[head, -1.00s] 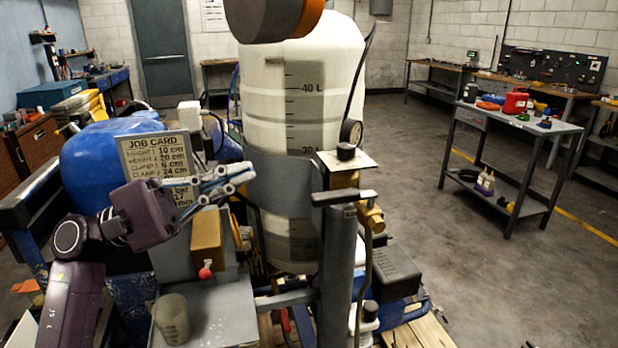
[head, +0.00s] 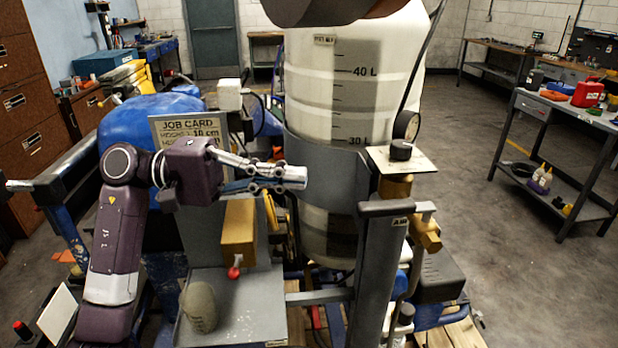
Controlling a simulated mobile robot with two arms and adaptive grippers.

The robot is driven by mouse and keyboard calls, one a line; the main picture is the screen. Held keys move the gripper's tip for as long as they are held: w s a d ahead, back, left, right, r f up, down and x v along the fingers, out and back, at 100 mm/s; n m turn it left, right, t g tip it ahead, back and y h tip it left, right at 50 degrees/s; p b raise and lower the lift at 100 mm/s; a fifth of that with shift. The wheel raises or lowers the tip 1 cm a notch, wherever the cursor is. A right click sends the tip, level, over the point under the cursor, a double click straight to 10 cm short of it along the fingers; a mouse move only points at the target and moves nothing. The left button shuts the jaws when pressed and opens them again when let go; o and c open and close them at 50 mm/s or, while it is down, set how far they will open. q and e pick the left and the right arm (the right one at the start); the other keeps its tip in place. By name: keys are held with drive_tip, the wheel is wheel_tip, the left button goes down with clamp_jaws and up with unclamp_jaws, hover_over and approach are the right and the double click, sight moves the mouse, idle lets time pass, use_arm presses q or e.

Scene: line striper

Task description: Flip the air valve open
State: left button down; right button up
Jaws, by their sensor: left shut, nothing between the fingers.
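A brass valve (head: 427,238) with a small grey top piece sits on the right side of a grey post, beside a label reading AIR (head: 400,221). A brass block (head: 396,188) stands above it, under a pale plate with a black knob (head: 400,149). How far the valve is turned is too small to tell. My left gripper (head: 303,178) is shut and empty. It points right in front of the white tank (head: 350,85), to the left of the post and apart from the valve in the picture. My right gripper is not in view.
The grey post (head: 375,270) with its flat top bar stands between my left gripper and the valve. A job card (head: 190,130), a tan box with a red knob (head: 238,232) and a cup (head: 200,307) are near my left arm. Open floor lies to the right, before a cart (head: 560,115).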

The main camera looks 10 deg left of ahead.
sight(397, 207)
use_arm(q)
drive_tip(key=s+d+p, duration=0.3)
drive_tip(key=d+p, duration=0.3)
drive_tip(key=d, duration=0.3)
drive_tip(key=shift+s+d, duration=0.2)
drive_tip(key=shift+d, duration=0.15)
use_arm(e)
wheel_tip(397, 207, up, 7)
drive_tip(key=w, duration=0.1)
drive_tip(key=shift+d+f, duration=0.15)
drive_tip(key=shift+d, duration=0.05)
